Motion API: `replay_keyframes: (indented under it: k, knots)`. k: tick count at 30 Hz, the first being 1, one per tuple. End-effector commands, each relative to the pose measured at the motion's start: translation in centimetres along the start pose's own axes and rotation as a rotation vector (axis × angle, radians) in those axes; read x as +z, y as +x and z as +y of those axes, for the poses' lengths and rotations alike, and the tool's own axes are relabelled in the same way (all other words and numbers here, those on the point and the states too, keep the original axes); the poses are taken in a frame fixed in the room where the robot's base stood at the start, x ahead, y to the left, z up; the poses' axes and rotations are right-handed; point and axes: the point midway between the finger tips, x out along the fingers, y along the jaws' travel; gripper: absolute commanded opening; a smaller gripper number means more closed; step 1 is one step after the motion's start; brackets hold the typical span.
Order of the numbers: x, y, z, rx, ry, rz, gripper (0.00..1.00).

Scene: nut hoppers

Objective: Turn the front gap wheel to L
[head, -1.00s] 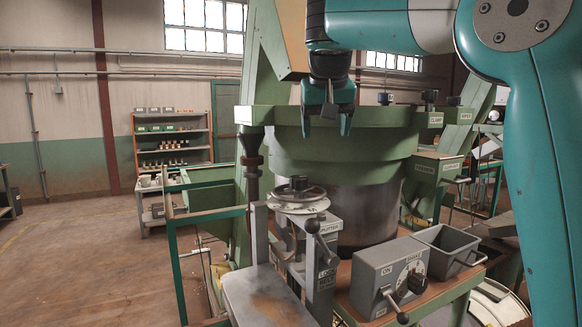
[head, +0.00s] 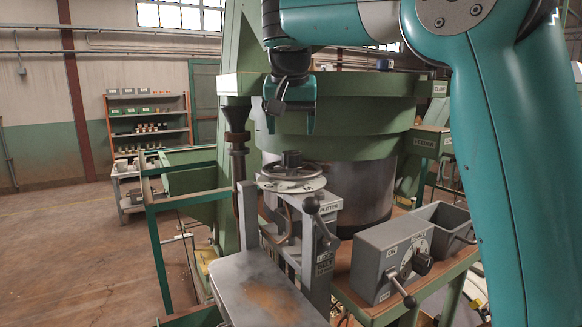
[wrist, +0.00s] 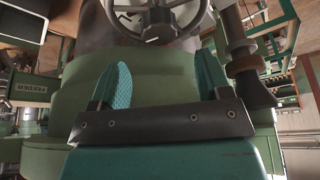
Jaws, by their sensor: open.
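A spoked handwheel (head: 293,172) with a black centre knob lies over a pale dial on top of the grey splitter stand. It is the only such wheel I can make out. Marks show on the dial, but I cannot read its letters or setting. My gripper (head: 291,118) hangs above the wheel, apart from it, pointing down and empty. In the wrist view the two teal fingers (wrist: 160,65) stand wide apart, and the wheel (wrist: 158,30) shows beyond them at the top, cut by the frame edge.
A large green hopper bowl (head: 345,140) stands close behind my gripper. A black ball-ended lever (head: 318,218) rises at the stand's right. A grey switch box (head: 385,265) and a grey bin (head: 440,226) sit on the bench. Open floor lies at left.

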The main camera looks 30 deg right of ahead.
Motion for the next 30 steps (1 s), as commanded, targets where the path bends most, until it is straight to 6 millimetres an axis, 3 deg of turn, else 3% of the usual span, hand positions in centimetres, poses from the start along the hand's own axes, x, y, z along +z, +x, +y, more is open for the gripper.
replay_keyframes:
  k: [1,3,10,23,30]
  knots:
    - [0.1,1.6,0.2,0.003,0.001,-0.002,0.71]
    - [0.0,2.8,0.1,0.003,0.0,-0.003,0.71]
    - [-0.1,6.2,0.1,0.002,0.001,-0.001,0.71]
    - [-0.1,7.3,0.0,-0.001,0.001,0.001,0.71]
    - [-0.1,7.3,0.0,-0.001,0.001,0.0,0.21]
